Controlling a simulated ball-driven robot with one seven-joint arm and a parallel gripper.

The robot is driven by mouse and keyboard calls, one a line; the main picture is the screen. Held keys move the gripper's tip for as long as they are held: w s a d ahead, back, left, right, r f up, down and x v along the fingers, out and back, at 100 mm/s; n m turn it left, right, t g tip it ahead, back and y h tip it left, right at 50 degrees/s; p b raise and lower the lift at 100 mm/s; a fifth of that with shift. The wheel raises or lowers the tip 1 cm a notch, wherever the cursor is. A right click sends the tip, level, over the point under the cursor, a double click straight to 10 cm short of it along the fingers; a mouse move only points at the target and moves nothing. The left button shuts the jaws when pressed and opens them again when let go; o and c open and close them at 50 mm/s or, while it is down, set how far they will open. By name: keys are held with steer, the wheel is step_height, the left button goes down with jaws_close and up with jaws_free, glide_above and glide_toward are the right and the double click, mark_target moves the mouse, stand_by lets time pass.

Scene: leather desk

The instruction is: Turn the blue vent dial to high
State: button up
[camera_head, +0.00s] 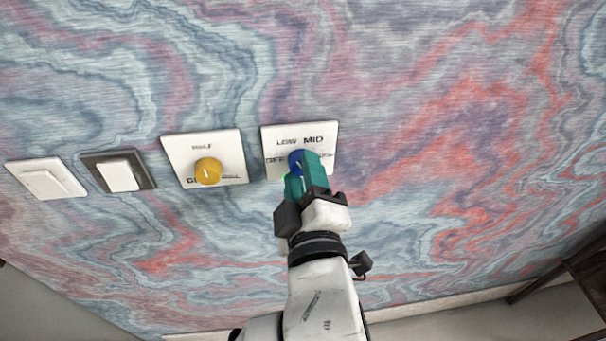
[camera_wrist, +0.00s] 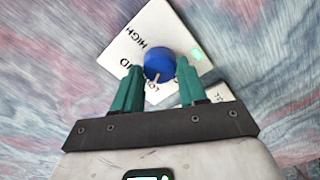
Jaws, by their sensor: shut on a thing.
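The blue vent dial (camera_head: 295,157) sits on a white wall plate (camera_head: 329,146) marked OFF, LOW, MID and, at the right, a partly hidden label. It also shows in the wrist view (camera_wrist: 158,64), where HIGH is readable at the plate's upper left. The dial's white pointer line is towards the LOW label in that view. My gripper (camera_head: 304,168) is at the dial, with its teal fingers on either side of it. In the wrist view, my gripper (camera_wrist: 159,76) is shut on the dial. The fingers hide part of the labels.
A yellow dial (camera_head: 208,171) on a white plate is just left of the blue dial's plate. Further left are a dark-framed switch (camera_head: 119,175) and a white switch (camera_head: 46,180). The marbled wall to the right is clear.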

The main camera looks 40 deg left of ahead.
steer(key=m+b, duration=0.1)
steer(key=m, duration=1)
steer(key=m+b, duration=0.1)
steer(key=m, duration=1.1)
steer(key=shift+w+d+f, duration=0.1)
steer(key=shift+f, duration=0.1)
stand_by(0.4)
steer(key=o, duration=1.1)
steer(key=shift+r, duration=0.1)
steer(key=shift+c, duration=0.2)
steer(key=b+v, duration=0.2)
steer(key=v, duration=0.8)
steer(key=shift+s+d, duration=0.25)
steer(key=shift+s, duration=0.05)
